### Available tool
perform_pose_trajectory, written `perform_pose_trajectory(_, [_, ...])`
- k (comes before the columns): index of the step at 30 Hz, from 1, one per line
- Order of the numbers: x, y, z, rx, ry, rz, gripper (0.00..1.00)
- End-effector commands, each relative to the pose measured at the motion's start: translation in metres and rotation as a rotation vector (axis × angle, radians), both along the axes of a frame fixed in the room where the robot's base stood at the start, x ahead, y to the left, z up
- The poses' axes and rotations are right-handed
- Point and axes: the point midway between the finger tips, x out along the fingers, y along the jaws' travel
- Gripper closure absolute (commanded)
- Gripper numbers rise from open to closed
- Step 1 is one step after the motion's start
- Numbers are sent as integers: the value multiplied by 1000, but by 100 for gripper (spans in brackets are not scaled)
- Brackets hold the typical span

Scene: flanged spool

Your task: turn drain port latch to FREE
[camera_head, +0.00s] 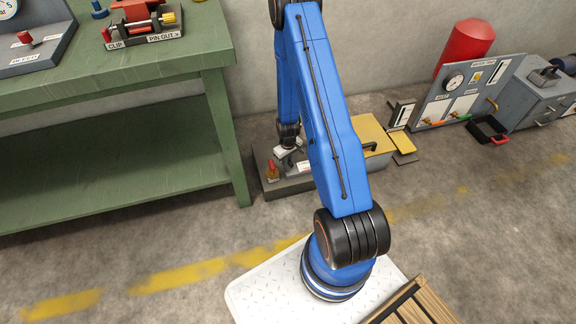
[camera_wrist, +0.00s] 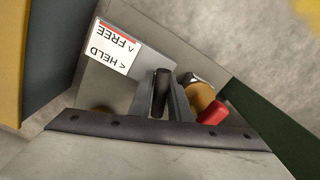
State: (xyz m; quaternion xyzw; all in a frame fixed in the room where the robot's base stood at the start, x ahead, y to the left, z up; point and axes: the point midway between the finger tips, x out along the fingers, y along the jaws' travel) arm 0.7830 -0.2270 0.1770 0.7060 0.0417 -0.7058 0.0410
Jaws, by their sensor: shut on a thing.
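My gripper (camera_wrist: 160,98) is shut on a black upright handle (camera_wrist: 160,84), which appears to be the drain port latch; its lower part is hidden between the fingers. A white label (camera_wrist: 114,46) beside it reads HELD and FREE with arrows, upside down in the wrist view, with a red strip along its edge. I cannot tell which word the latch points to. In the head view my gripper (camera_head: 289,152) is over the grey base (camera_head: 290,187), low beside the green bench. The latch is hidden there by the gripper and arm.
A brass part with a red knob (camera_wrist: 213,113) stands close beside the fingers. A yellow box (camera_head: 372,138) adjoins the base on the right. A green bench (camera_head: 220,110) stands at left. A gauge panel (camera_head: 466,88) and red cylinder (camera_head: 465,45) are at right. Floor in front is clear.

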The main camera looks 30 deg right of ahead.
Motion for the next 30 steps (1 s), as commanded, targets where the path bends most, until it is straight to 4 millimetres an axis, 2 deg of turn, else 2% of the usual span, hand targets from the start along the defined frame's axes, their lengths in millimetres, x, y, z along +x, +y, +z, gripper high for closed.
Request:
perform_pose_trajectory(11, [0,0,0,0,-1,0,100])
perform_pose_trajectory(12, [0,0,0,0,-1,0,80])
perform_pose_trajectory(14, [0,0,0,0,-1,0,66])
perform_pose_trajectory(24, [0,0,1,0,-1,0,65])
perform_pose_trajectory(30, [1,0,18,0,-1,0,65])
